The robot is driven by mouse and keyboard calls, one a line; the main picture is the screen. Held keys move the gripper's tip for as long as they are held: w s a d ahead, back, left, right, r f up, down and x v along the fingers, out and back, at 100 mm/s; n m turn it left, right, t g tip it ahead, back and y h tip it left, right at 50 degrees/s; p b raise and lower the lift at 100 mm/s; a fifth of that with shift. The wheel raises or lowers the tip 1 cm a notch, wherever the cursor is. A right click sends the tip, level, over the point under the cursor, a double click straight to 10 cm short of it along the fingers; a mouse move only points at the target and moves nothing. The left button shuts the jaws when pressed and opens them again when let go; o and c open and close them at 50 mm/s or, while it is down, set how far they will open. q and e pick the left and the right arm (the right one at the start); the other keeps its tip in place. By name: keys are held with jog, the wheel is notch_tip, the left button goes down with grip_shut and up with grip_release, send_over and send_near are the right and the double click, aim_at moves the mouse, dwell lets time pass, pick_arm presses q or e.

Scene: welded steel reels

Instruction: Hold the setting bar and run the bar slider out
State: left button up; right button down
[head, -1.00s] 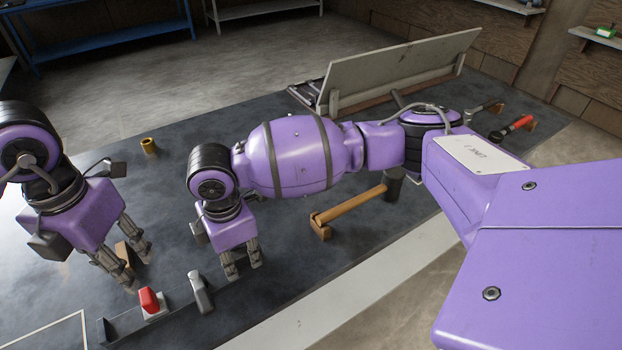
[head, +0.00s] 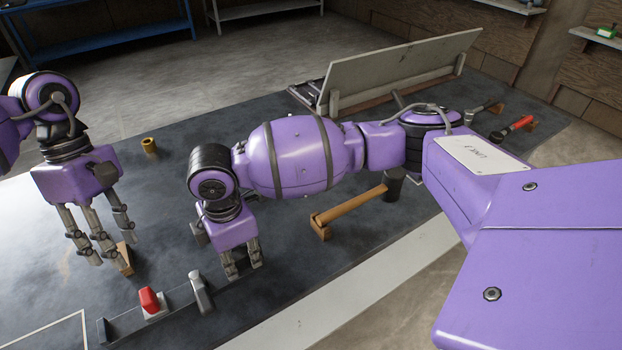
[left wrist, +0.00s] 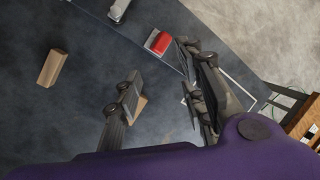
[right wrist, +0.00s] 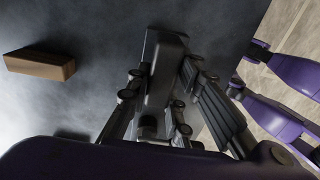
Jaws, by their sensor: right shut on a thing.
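The setting bar (head: 178,300) is a dark strip lying on the bench in the head view. Its red slider (head: 149,300) sits toward the bar's left part. A grey block (head: 200,292) stands on the bar near my right gripper. My right gripper (head: 243,268) is shut on the bar's right end; the fingers also show around a dark grey part in the right wrist view (right wrist: 160,110). My left gripper (head: 100,245) is open and empty, above the bench beyond the slider. In the left wrist view the red slider (left wrist: 159,41) is ahead of its spread fingers.
A wooden block (head: 125,260) stands beside my left fingers, and another wooden block (left wrist: 52,67) shows in the left wrist view. A brass cylinder (head: 149,146) stands farther back. A wooden-handled hammer (head: 350,206) lies right of my right gripper. A large grey panel (head: 400,70) stands behind.

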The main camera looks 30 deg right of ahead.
aim_at(144, 292)
pick_arm(q)
jog(key=shift+s+a+f+m+g+h, duration=0.15)
jog(key=shift+s+f+m, duration=0.6)
jog(key=shift+f+m, duration=1)
jog(key=shift+s+d+f+m+g+h, duration=0.1)
jog(key=shift+s+f+m, duration=0.7)
jog(key=shift+f+m, duration=0.95)
jog(key=shift+s+a+f+m+g+h, duration=0.15)
jog(key=shift+s+f+m, duration=0.6)
jog(key=shift+f+m, duration=1)
jog(key=shift+d+f+n, duration=0.1)
jog(key=shift+f+n, duration=0.35)
jog(key=shift+c, duration=0.5)
grip_shut()
